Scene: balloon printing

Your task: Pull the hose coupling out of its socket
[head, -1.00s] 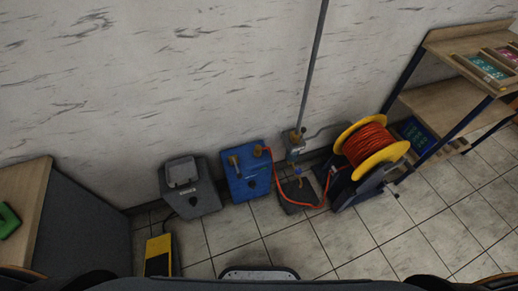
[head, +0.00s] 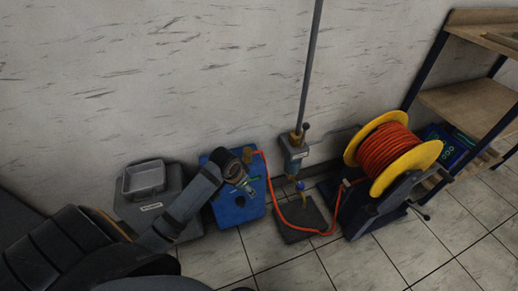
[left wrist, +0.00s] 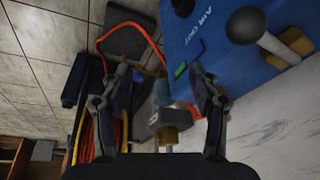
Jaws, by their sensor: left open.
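My left gripper (head: 247,186) is above the front of this box, just left of and nearer than the fitting. In the left wrist view my left gripper (left wrist: 160,74) is open, its fingers apart, with "AIR OUT" lettering on the blue box (left wrist: 215,50) beside it. A teal cylinder (left wrist: 180,95) shows between the fingers; I cannot tell whether it is the coupling. No contact is visible. My right gripper is out of view.
A grey box with a tray (head: 144,178) stands left, partly behind my arm. A grey valve (head: 294,153) hangs on the wall pipe above a dark floor plate (head: 296,222). The yellow reel (head: 424,152) and wooden shelf (head: 470,104) stand right. Tiled floor in front is clear.

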